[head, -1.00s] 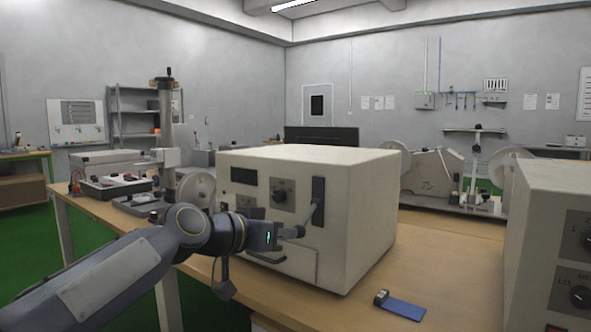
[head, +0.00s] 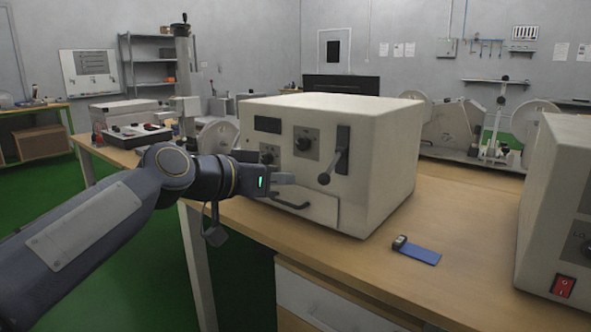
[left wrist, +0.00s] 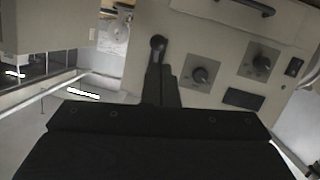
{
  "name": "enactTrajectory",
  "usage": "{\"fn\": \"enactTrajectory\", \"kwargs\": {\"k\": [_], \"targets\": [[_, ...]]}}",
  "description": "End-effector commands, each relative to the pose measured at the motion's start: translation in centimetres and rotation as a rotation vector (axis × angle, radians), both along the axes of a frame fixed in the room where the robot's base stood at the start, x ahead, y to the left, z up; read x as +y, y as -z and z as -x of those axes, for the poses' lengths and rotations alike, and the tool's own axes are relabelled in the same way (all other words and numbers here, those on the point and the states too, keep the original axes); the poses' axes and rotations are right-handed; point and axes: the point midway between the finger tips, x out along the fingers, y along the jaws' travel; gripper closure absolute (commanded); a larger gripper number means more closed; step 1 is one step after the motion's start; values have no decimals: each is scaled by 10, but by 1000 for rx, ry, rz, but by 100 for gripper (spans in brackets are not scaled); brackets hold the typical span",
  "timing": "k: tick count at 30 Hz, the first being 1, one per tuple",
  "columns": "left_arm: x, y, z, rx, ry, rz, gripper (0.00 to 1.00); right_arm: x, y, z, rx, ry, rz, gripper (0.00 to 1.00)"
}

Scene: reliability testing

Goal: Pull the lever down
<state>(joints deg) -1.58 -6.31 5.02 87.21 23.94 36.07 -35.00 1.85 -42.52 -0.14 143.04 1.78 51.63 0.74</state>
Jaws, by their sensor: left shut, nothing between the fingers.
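The lever (head: 336,163) is on the front of a cream box (head: 375,150), beside a dark upright plate. Its arm slants down and left to a round grey knob at its lower end. In the left wrist view, which shows the panel upside down, the lever's knob (left wrist: 158,42) hangs at the end away from the dials. My left gripper (head: 284,180) is shut and empty, in front of the panel to the left of the knob, with a visible gap between them. My right gripper is not in view.
The panel also has dials (head: 305,144), a dark display (head: 268,124) and a low handle (head: 291,204). A blue item (head: 420,254) lies on the wooden table (head: 450,215). Another cream box (head: 560,200) with a red switch stands at right.

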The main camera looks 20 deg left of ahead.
Motion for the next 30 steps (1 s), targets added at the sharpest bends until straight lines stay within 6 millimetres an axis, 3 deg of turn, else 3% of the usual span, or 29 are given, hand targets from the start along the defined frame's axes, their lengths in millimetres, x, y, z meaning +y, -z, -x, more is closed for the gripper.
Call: {"fn": "enactTrajectory", "kwargs": {"k": [3,9,27,30], "targets": [[13,0,22,-3,-3,1,100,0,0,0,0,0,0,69],[24,2,44,-3,-2,1,100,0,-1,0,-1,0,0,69],[26,3,49,0,-1,1,100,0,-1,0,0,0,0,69],[25,11,54,21,-4,3,100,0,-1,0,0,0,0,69]]}}
